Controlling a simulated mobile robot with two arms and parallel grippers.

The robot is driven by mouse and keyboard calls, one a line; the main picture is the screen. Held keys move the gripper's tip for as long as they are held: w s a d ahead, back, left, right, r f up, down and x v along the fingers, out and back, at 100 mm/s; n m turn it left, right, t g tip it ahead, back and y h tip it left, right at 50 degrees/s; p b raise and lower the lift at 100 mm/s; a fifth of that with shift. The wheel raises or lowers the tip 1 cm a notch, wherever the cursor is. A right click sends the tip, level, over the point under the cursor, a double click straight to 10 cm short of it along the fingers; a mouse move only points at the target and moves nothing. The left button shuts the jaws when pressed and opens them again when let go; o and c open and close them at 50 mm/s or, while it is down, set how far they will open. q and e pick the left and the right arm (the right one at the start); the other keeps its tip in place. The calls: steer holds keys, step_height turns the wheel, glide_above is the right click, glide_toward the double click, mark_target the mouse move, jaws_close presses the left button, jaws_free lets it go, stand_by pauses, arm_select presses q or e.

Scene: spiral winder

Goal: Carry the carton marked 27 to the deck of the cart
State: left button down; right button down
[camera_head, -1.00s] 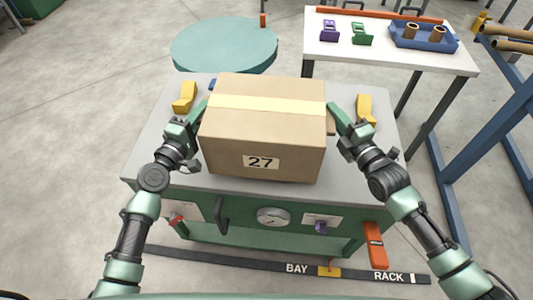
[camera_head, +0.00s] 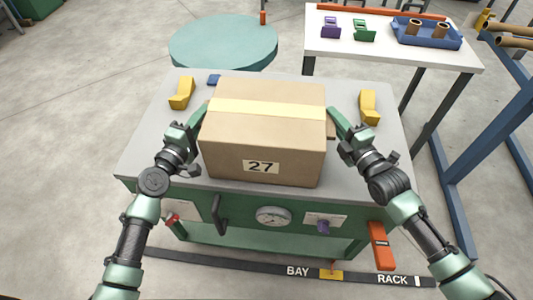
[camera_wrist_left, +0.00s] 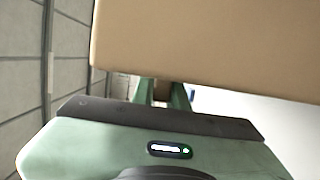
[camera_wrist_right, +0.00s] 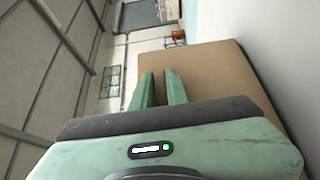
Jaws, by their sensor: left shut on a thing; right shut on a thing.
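The carton marked 27 (camera_head: 262,135) is a closed brown box with a pale tape strip and a number label on its near side. It is over the grey top of a green cabinet (camera_head: 145,150); I cannot tell whether its base touches. My left gripper (camera_head: 202,114) is shut on a brown tab at the carton's left side; the left wrist view shows the carton wall (camera_wrist_left: 210,45) above the fingers. My right gripper (camera_head: 335,118) is shut on the tab at the right side. I cannot make out which thing is the cart.
Yellow blocks (camera_head: 181,93) (camera_head: 369,107) flank the carton. A round teal table (camera_head: 222,43) stands behind, and a white table (camera_head: 390,50) with small parts and a blue tray (camera_head: 426,34) is back right. A blue frame (camera_head: 450,185) stands at right. Open floor lies left.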

arm_select(q)
steer(key=shift+w+a+f, duration=0.1)
steer(key=shift+a+f, duration=0.05)
steer(key=shift+f, duration=0.2)
arm_select(e)
steer(key=shift+d+f, duration=0.1)
steer(key=shift+f, duration=0.2)
arm_select(q)
steer(key=c, duration=1.5)
jaws_free()
steer(key=shift+r, duration=0.1)
arm_select(e)
steer(key=c, duration=1.5)
jaws_free()
arm_select(q)
steer(key=shift+o, duration=0.5)
arm_select(e)
steer(key=shift+o, duration=0.5)
steer(key=shift+s+r, duration=0.1)
arm_select(q)
steer(key=shift+s, duration=0.4)
steer(key=v, duration=1.1)
steer(key=shift+s, duration=0.25)
arm_select(e)
steer(key=v, duration=1.2)
